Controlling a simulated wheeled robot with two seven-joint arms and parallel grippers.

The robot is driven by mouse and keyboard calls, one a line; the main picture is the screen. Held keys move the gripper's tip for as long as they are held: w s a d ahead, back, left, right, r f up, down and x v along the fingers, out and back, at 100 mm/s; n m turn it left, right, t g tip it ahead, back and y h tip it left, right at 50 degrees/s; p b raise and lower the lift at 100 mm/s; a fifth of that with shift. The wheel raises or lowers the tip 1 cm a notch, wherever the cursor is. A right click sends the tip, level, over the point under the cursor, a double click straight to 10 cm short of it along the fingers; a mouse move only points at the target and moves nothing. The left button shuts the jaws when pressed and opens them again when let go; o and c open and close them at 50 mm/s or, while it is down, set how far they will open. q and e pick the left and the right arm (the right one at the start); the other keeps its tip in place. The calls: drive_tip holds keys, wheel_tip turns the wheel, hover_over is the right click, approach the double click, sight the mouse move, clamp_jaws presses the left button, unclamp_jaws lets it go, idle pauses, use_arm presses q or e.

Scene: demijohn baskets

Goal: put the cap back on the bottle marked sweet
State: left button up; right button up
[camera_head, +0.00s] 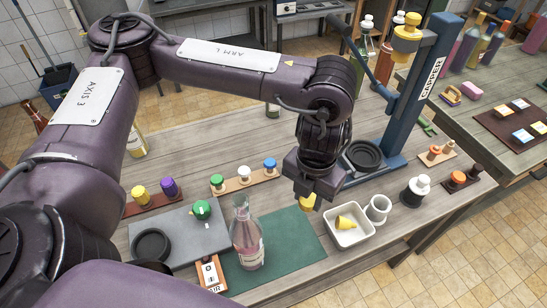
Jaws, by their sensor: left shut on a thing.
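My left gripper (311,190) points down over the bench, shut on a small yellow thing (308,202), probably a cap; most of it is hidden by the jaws. A clear bottle (246,236) with pinkish contents stands upright on the green mat (290,250), left of the gripper. Its neck looks open, and I cannot read its label. The held yellow thing is apart from this bottle. Another yellow piece (345,222) lies in the white dish (364,236), just right of and below the gripper. My right gripper is not in view.
A blue corker (418,90) stands behind the gripper to the right. A grey cup (378,208) and a dark white-topped bottle (414,192) stand right of the dish. A rack of coloured caps (243,180) lies behind the clear bottle. A grey plate (180,240) lies left of it.

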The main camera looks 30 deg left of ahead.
use_arm(q)
drive_tip(key=n, duration=0.1)
drive_tip(key=n+b, duration=0.1)
drive_tip(key=n, duration=0.1)
drive_tip(key=w+a+f+n, duration=0.1)
drive_tip(key=shift+n, duration=0.4)
drive_tip(key=w+a+f+n+b, duration=0.1)
drive_tip(key=w+a+n+b, duration=0.1)
drive_tip(key=n, duration=1.4)
drive_tip(key=w+a+f+n+b, duration=0.2)
drive_tip(key=n+b, duration=0.3)
drive_tip(key=n, duration=1.1)
drive_tip(key=shift+w+a, duration=0.6)
drive_tip(key=shift+a, duration=0.3)
